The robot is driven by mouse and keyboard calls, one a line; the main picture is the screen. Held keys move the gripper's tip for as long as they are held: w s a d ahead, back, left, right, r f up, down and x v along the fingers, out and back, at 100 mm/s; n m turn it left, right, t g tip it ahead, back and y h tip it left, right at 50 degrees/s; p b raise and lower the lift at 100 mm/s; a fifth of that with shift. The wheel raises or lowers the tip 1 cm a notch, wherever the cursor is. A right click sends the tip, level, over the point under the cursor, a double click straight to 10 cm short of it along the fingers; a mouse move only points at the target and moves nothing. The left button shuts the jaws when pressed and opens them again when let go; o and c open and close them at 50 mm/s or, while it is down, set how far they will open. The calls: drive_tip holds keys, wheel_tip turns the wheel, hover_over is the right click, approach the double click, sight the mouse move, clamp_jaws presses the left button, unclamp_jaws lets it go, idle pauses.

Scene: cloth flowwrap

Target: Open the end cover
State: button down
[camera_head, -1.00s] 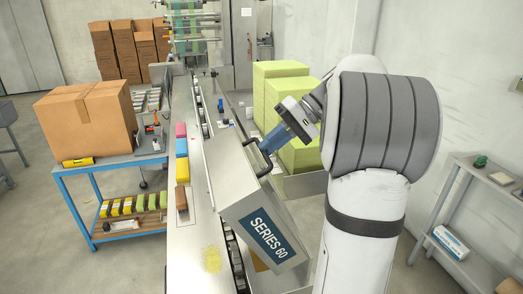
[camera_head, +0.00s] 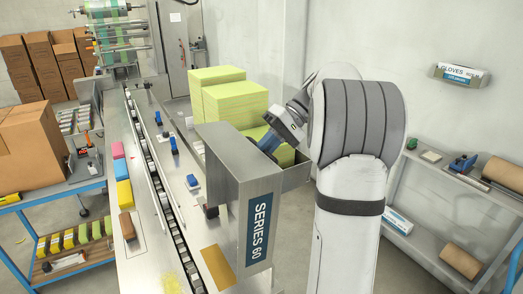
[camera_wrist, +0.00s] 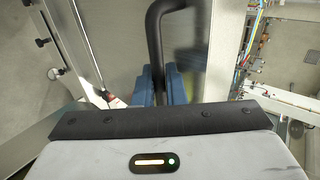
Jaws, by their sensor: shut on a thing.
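The end cover (camera_head: 228,170) is a grey metal box section with a blue "SERIES 60" label. In the head view it stands about upright, swung up at the right side of the machine. Its black bar handle (camera_wrist: 157,45) shows in the wrist view. My gripper (camera_head: 267,144) is at the cover's far right side, with its blue fingers (camera_wrist: 175,87) shut around the handle. In the head view the cover hides the handle and the fingertips.
The machine bed (camera_head: 140,225) with its chain channel lies open left of the cover, with small blue-handled parts along it. Yellow-green stacks (camera_head: 235,103) stand behind my gripper. A blue cart (camera_head: 60,200) is at left, and a shelf (camera_head: 465,200) stands right of my arm.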

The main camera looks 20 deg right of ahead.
drive_tip(key=shift+a+f, duration=0.15)
drive_tip(key=shift+f, duration=0.05)
drive_tip(key=c, duration=2)
unclamp_jaws()
drive_tip(key=o, duration=0.5)
drive_tip(key=shift+w+a+r, duration=0.1)
drive_tip(key=shift+w+a, duration=0.1)
drive_tip(key=shift+w, duration=0.2)
drive_tip(key=shift+s+r, duration=0.1)
drive_tip(key=v, duration=0.7)
drive_tip(key=shift+d+r, duration=0.2)
drive_tip(key=shift+d, duration=0.15)
